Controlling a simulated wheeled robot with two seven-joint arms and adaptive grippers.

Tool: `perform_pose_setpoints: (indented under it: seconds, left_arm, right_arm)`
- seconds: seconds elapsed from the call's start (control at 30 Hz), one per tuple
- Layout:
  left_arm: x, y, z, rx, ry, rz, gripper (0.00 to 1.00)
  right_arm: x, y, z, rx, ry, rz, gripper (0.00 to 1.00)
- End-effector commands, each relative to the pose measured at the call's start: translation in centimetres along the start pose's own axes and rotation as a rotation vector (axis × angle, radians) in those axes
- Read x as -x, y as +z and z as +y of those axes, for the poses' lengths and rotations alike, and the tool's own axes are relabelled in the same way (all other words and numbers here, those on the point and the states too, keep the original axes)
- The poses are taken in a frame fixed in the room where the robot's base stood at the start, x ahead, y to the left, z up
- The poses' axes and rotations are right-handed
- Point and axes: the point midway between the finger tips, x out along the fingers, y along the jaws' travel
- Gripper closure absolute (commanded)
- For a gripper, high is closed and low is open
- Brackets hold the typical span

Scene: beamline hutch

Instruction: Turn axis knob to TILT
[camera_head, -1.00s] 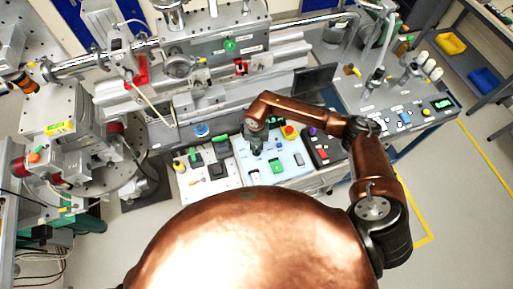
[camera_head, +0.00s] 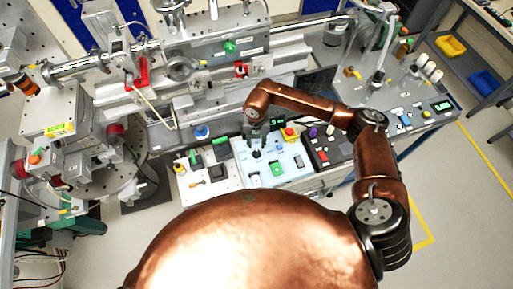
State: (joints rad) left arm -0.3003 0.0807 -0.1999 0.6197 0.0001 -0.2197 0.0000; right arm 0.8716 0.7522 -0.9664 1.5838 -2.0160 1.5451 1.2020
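A light blue control panel (camera_head: 290,172) lies on the bench in the middle of the head view. A small black knob (camera_head: 256,154) shows near its left side, just below my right gripper. It may be the axis knob, but its label and pointer are too small to read. My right gripper (camera_head: 255,144) hangs down over the left part of the panel, small and dark. I cannot tell whether its fingers touch the knob or how far apart they are. My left gripper is outside the view.
A white panel (camera_head: 222,183) with black and green controls is to the left. A dark panel (camera_head: 327,155) with a red button is to the right. A yellow and red stop button (camera_head: 290,134) sits at the blue panel's far edge. Machinery with rails stands behind.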

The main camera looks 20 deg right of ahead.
Motion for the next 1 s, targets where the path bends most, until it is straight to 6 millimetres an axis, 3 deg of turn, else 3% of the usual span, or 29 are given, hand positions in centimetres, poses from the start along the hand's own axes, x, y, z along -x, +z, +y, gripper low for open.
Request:
perform_pose_setpoints:
  seconds: [0.1, 0.3, 1.0]
  left_arm:
    - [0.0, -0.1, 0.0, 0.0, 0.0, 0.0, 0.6]
    - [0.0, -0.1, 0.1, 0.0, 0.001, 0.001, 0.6]
    - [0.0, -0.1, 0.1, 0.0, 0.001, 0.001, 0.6]
  right_arm:
    - [2.3, 0.1, 0.0, 0.002, 0.001, -0.002, 0.72]
    - [4.5, 0.0, 0.0, 0.0, 0.0, -0.001, 0.72]
    - [4.7, -0.4, 0.5, 0.008, 0.017, 0.009, 0.72]
